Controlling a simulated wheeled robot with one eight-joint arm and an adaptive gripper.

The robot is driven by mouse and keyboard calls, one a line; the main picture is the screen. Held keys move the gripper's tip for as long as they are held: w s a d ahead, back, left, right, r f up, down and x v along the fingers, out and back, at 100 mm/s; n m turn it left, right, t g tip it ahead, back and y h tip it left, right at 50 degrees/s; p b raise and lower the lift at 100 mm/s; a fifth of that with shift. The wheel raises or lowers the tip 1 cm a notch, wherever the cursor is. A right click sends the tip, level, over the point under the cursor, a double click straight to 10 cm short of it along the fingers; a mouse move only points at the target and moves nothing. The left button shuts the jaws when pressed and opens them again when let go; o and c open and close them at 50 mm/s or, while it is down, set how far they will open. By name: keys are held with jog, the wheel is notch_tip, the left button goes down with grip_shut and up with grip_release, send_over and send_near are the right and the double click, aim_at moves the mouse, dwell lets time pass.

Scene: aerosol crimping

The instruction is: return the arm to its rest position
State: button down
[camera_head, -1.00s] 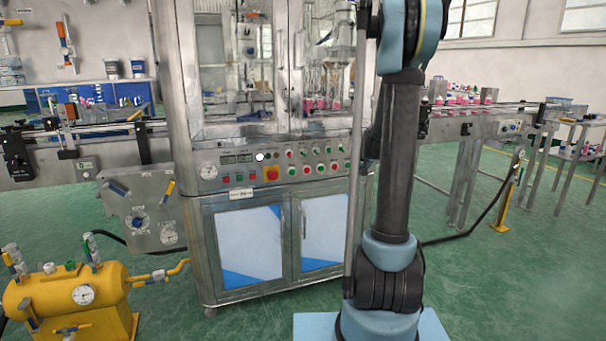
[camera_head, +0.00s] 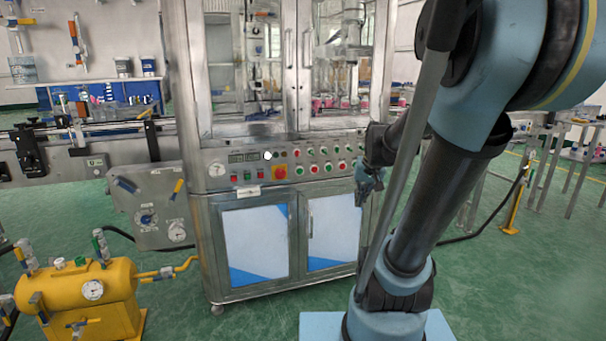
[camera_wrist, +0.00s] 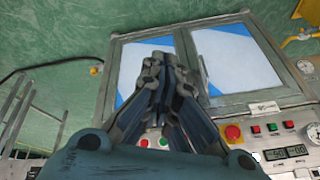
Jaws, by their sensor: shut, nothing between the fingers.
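My gripper (camera_head: 367,190) hangs in front of the right end of the machine's control panel, in the head view. It points down toward the right cabinet door and is apart from it. In the wrist view my gripper (camera_wrist: 165,68) is shut with its fingertips together, and nothing is held. My upper arm crosses the right side of the head view, bent, and hides part of the conveyor behind it.
The crimping machine (camera_head: 200,230) has a button panel (camera_head: 325,160) with a red emergency button (camera_head: 280,172). A yellow tank (camera_head: 90,295) stands at the lower left. A conveyor (camera_head: 60,155) runs left. Green floor (camera_head: 510,285) is open at the right.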

jog(key=s+f+g, duration=0.1)
jog(key=s+f, duration=0.2)
jog(key=s, duration=0.6)
jog(key=s+f+n+g+h, duration=0.1)
jog(key=s+f, duration=0.3)
jog(key=s, duration=0.5)
jog(key=shift+s+d+n, duration=0.15)
jog(key=shift+s+n, duration=0.05)
jog(key=shift+n, duration=0.1)
jog(key=shift+w+f, duration=0.1)
jog(key=shift+w+f, duration=0.15)
jog(key=shift+w, duration=0.25)
dwell(0.3)
